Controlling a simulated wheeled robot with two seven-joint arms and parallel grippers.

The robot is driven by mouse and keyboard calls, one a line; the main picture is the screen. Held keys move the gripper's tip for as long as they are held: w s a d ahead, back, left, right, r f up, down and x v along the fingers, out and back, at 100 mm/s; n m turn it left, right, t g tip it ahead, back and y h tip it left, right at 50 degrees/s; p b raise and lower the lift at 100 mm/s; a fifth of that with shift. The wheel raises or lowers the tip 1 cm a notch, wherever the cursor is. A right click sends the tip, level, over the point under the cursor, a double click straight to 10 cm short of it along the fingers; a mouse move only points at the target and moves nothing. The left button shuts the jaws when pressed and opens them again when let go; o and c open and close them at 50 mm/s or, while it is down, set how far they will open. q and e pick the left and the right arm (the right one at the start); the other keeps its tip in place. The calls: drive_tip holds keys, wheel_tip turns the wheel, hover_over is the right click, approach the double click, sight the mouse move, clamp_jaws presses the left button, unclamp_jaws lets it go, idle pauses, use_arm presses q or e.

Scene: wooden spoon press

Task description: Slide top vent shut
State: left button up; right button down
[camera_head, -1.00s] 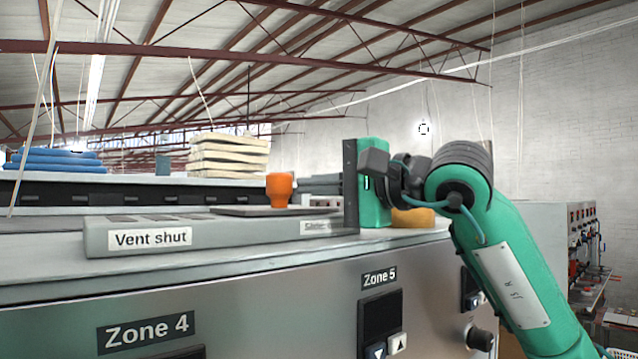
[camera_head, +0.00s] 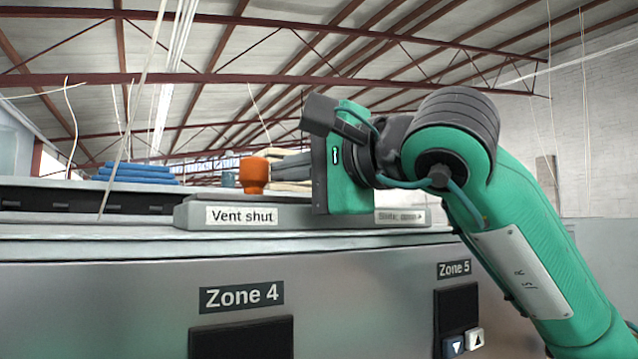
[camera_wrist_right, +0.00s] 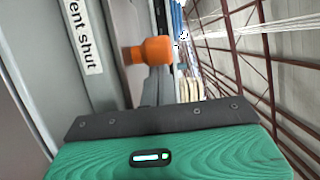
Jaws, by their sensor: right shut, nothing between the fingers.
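The top vent (camera_head: 300,213) is a long, low grey housing on top of the machine. Its left label reads "Vent shut" (camera_head: 242,216); a smaller label at its right is too faint to read fully. An orange knob (camera_head: 256,175) stands up behind the "Vent shut" label. My right gripper (camera_head: 274,166) is shut and empty, its fingers pointing left at the knob's right side. In the right wrist view the fingers (camera_wrist_right: 158,74) end at the orange knob (camera_wrist_right: 150,50), touching it or nearly so. My left gripper is out of view.
The machine front below carries "Zone 4" (camera_head: 241,295) and "Zone 5" (camera_head: 454,268) panels. Blue folded stacks (camera_head: 135,173) lie behind at the left. A cream stack (camera_head: 290,183) is mostly hidden behind my right gripper. Space above the vent is open.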

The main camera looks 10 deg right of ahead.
drive_tip(key=shift+s+a, duration=0.1)
drive_tip(key=shift+a, duration=0.05)
idle(0.3)
drive_tip(key=shift+d+b, duration=0.3)
drive_tip(key=shift+d, duration=0.25)
drive_tip(key=s+d, duration=0.1)
drive_tip(key=d, duration=0.1)
drive_tip(key=s+d+b, duration=0.1)
drive_tip(key=d+b, duration=0.1)
drive_tip(key=d, duration=0.1)
drive_tip(key=shift+s+d+f, duration=0.2)
drive_tip(key=shift+s+d, duration=0.15)
drive_tip(key=shift+s, duration=0.05)
drive_tip(key=b+v, duration=0.2)
drive_tip(key=v, duration=0.4)
drive_tip(key=shift+s+r, duration=0.25)
drive_tip(key=shift+s, duration=0.15)
drive_tip(key=shift+a, duration=0.1)
